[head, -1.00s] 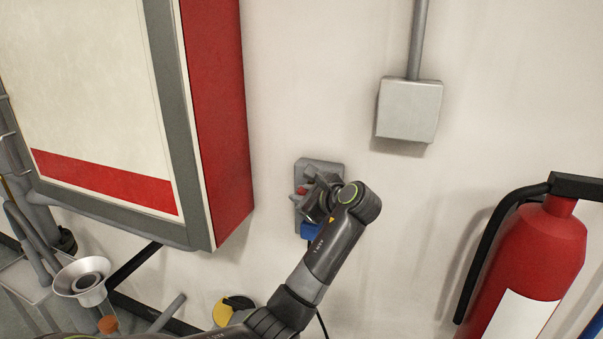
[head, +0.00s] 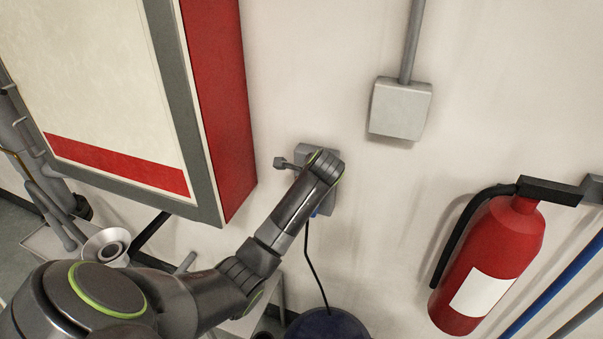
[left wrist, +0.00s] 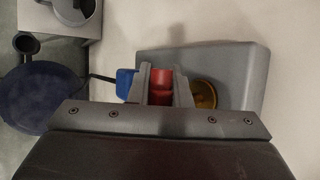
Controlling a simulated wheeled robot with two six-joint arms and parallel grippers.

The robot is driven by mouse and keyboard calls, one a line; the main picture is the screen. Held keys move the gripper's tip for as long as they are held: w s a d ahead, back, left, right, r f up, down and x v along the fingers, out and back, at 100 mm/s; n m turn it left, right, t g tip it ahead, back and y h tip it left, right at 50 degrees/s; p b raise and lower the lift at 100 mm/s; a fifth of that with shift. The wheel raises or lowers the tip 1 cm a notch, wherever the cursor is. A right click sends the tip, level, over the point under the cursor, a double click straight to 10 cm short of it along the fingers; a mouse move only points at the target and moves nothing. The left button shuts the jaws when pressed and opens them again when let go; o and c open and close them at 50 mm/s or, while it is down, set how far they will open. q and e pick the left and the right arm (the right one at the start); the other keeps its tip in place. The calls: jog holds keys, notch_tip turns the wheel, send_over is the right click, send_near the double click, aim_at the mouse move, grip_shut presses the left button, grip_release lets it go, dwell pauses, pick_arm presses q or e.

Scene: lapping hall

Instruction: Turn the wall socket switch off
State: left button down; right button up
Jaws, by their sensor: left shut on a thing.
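The grey wall socket box (head: 331,203) is on the wall in the middle of the head view, largely hidden behind my left arm. It fills the right of the left wrist view (left wrist: 235,65). A red switch knob (left wrist: 161,78) stands on it between the two fingers of my left gripper (left wrist: 163,72), which is shut on it. A round yellow part (left wrist: 204,94) sits just right of the fingers, and a blue plug (left wrist: 125,83) with a black cable just left. The knob is hidden in the head view. My right gripper is in neither view.
A red-sided cabinet (head: 218,100) projects from the wall close left of the socket. A grey junction box (head: 400,108) is above right, and a red fire extinguisher (head: 490,240) hangs further right. A dark blue round object (head: 327,325) is below. Wall between socket and extinguisher is clear.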

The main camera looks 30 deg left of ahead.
pick_arm(q)
jog(key=shift+f, duration=0.1)
dwell(0.3)
jog(key=c, duration=1.3)
grip_release()
jog(key=shift+c, duration=0.2)
jog(key=shift+p, duration=0.3)
